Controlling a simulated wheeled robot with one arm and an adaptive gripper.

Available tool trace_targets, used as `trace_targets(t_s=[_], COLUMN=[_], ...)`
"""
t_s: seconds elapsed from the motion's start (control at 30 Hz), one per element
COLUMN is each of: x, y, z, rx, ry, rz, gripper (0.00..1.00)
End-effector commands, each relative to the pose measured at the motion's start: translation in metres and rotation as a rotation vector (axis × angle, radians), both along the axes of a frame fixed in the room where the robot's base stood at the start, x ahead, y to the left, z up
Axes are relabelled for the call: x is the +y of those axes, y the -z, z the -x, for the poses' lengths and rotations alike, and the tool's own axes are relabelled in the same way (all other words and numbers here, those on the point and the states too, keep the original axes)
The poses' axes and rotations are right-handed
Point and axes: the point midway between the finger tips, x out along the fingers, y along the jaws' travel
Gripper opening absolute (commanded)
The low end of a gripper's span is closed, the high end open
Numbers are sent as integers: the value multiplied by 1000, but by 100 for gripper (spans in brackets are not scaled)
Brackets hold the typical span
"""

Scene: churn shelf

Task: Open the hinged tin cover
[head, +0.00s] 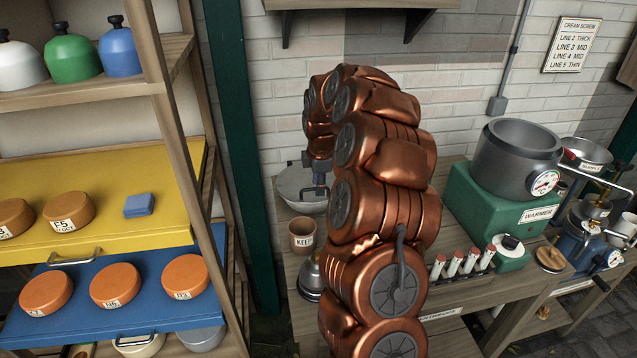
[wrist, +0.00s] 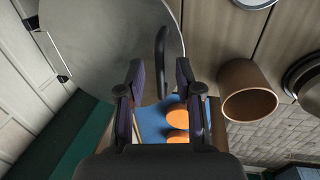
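The tin cover (wrist: 100,40) is a round grey metal disc with a dark curved handle (wrist: 162,55). It fills the upper left of the wrist view, with small hinge fittings (wrist: 62,78) on its left edge. In the head view the grey tin (head: 290,185) stands at the back of the bench, partly hidden by my copper arm. My gripper (wrist: 159,78) is open, its two dark fingers apart on either side of the handle's lower end, with gaps visible. In the head view my gripper (head: 319,182) is just above the tin. Whether the cover is fully down is unclear.
A brown cup (head: 302,235) marked KEEP stands in front of the tin; it also shows in the wrist view (wrist: 248,92). A green warmer (head: 500,205) with a grey pot is on the right. A shelf with orange rounds (head: 116,283) is on the left.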

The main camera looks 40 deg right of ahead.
Motion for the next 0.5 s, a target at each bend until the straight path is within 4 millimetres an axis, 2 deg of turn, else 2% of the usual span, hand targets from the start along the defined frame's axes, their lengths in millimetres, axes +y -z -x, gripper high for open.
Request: trace_targets(t_s=[0.07, 0.3, 0.5], x=[0, 0, 0], y=[0, 0, 0], z=[0, 0, 0], rx=[0, 0, 0], ry=[0, 0, 0], rz=[0, 0, 0], gripper=[26, 1, 0])
